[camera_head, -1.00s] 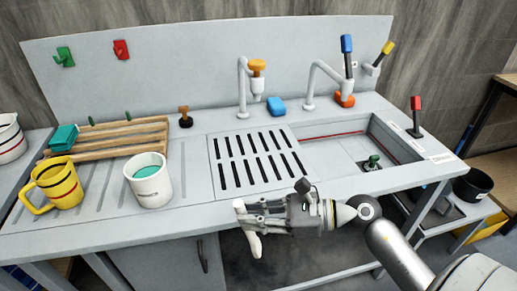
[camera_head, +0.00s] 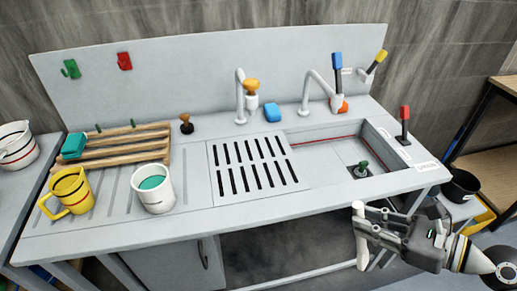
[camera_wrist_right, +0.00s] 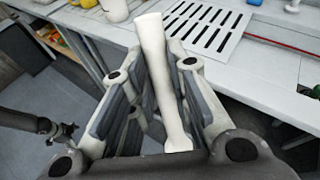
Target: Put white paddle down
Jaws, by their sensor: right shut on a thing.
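The white paddle (camera_head: 361,238) is in my right gripper (camera_head: 370,225), in front of the counter's front edge at the lower right of the head view. It hangs roughly upright there, clear of the counter. In the right wrist view the paddle (camera_wrist_right: 155,65) runs long and pale between the fingers of my right gripper (camera_wrist_right: 160,85), which is shut on it. The gripper hides part of the paddle in the head view. My left gripper is not in view.
The grey counter (camera_head: 250,203) holds a slotted drain panel (camera_head: 255,166), a sink (camera_head: 325,150), a yellow mug (camera_head: 72,188), a white cup (camera_head: 153,193) and a wooden rack (camera_head: 125,150). A black pot (camera_head: 460,186) stands lower at the right. The counter's front strip is clear.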

